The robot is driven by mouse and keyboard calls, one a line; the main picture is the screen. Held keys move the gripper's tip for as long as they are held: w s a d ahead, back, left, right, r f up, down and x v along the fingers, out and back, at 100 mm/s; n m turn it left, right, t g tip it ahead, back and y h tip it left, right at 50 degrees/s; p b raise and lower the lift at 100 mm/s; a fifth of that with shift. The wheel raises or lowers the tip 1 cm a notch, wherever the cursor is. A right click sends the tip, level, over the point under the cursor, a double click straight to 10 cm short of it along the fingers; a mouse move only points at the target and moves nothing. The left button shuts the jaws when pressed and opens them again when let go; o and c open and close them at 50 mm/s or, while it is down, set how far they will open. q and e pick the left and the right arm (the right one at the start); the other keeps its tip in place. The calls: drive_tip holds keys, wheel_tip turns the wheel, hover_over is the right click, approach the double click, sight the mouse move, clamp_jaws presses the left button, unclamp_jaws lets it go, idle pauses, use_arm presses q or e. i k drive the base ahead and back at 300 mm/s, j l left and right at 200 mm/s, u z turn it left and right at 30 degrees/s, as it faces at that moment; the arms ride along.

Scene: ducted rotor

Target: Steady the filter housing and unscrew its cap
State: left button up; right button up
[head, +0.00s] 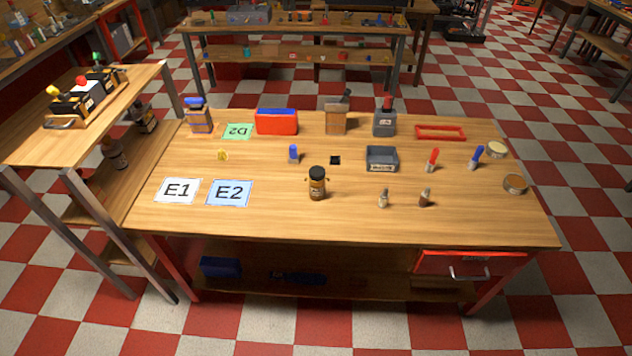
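A small upright cylinder with a dark cap, a brown-amber body and short side stubs stands near the front middle of the wooden table; it looks like the filter housing (317,187). Its cap (317,172) sits on top of the body. It stands apart from the other things, and nothing touches it. Neither of my grippers shows in the head view.
White card E1 (178,191) and blue card E2 (229,193) lie to its left. Two small bottles (383,198) (425,198) stand to its right. A grey bin (382,165), a red box (276,122) and other items stand behind. The front table strip is clear.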

sight(317, 192)
drive_tip(key=i+j, duration=0.1)
drive_tip(key=i, duration=0.5)
drive_tip(key=i+j, duration=0.1)
drive_tip(key=i, duration=0.45)
